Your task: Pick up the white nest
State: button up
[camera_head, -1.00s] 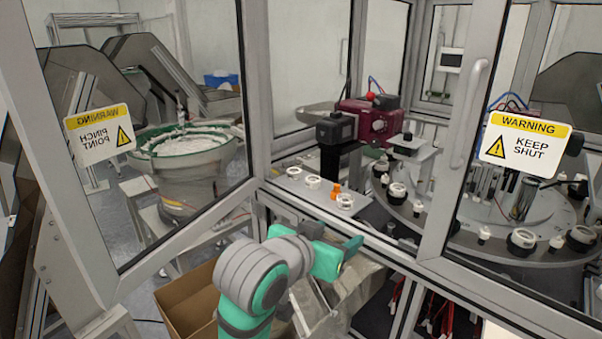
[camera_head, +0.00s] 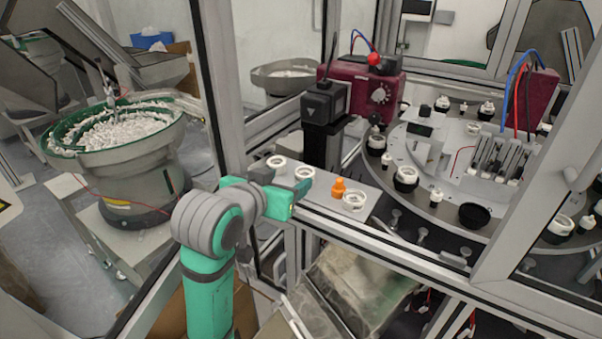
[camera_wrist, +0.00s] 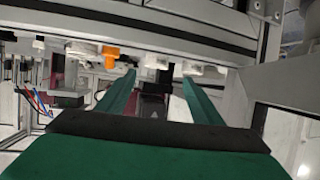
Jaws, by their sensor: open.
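White ring-shaped parts sit on a light shelf inside the cell opening: one at the left (camera_head: 276,162), one beside it (camera_head: 303,174), and one at the right end (camera_head: 354,200). I cannot tell for sure which is called the nest. My gripper (camera_head: 285,181) is open and empty, at the shelf's near edge just in front of the two left rings. In the wrist view my gripper (camera_wrist: 158,76) has its two green fingers apart, with white parts (camera_wrist: 156,60) beyond the tips. The fingers partly cover the shelf edge in the head view.
An orange part (camera_head: 338,189) stands between the middle and right rings. A black camera-like block (camera_head: 325,103) on a post rises behind the shelf. A rotary table (camera_head: 430,205) with several parts is right. The frame rail (camera_head: 385,246) and door post (camera_head: 545,150) bound the opening.

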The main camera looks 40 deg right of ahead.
aim_at(307, 171)
jog(key=shift+s+d+x, duration=0.15)
jog(key=shift+x, duration=1.95)
jog(key=shift+s+d+x, duration=0.15)
jog(key=shift+x, duration=1.9)
jog(key=shift+r, duration=0.15)
jog(key=c, duration=1.1)
